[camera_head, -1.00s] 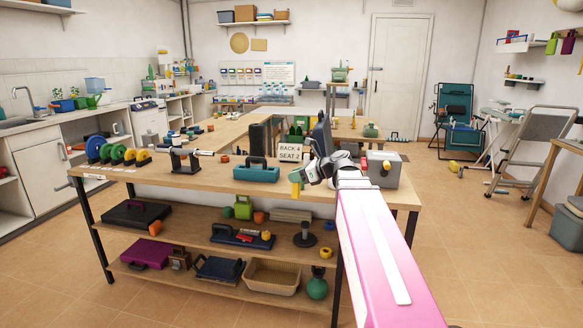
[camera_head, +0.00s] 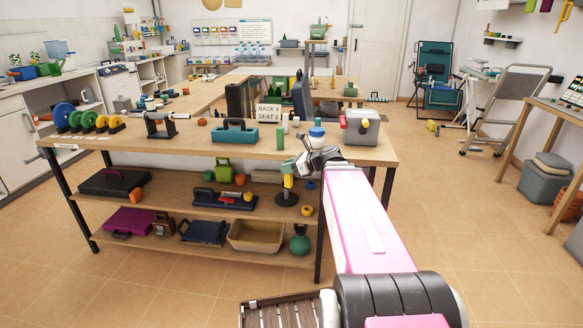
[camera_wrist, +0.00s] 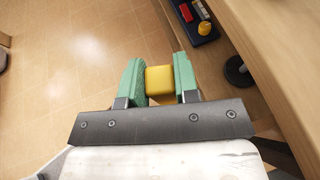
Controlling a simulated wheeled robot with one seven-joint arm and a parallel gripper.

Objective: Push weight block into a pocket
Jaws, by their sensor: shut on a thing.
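My gripper (camera_head: 289,182) is in front of the near edge of the wooden workbench (camera_head: 200,142), below the level of its top. Its green fingers are shut on a yellow block (camera_wrist: 159,80), which sits between them in the wrist view. In the head view the yellow block (camera_head: 289,181) is small and partly covered by the fingers. I cannot make out any pocket.
A grey box (camera_head: 361,128) and a blue-capped bottle (camera_head: 316,138) stand on the bench's right part. Cases, a tan basket (camera_head: 256,236) and a green kettlebell (camera_head: 300,242) fill the lower shelves. A slatted tray (camera_head: 282,312) is at the bottom.

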